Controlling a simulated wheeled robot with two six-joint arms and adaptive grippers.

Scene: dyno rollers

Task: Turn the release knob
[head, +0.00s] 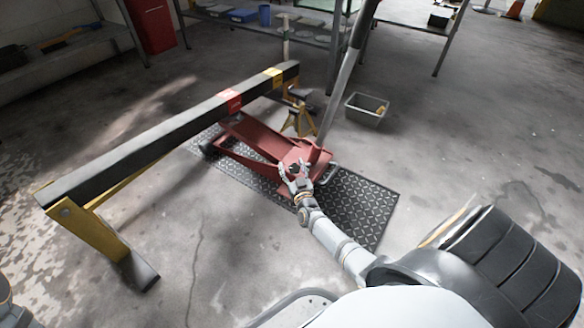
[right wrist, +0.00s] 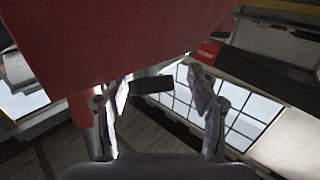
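The red floor jack (head: 265,140) stands on a dark diamond-plate mat (head: 350,205), its long handle (head: 342,85) leaning up toward the back. My right gripper (head: 292,170) is at the jack's near end by the handle base, fingers apart. In the right wrist view, a small dark knob (right wrist: 152,85) shows beyond and between the two open fingers of the right gripper (right wrist: 160,98); I see no clear contact. A large red jack surface (right wrist: 110,40) fills the upper left there. My left gripper is not visible; only a piece of my left arm shows at the lower-left edge.
A long black beam (head: 150,140) with red and yellow bands rests on yellow legs (head: 95,230), left of and over the jack. A yellow jack stand (head: 301,120) is behind. A grey bin (head: 366,109) sits at right. Shelving stands at the back.

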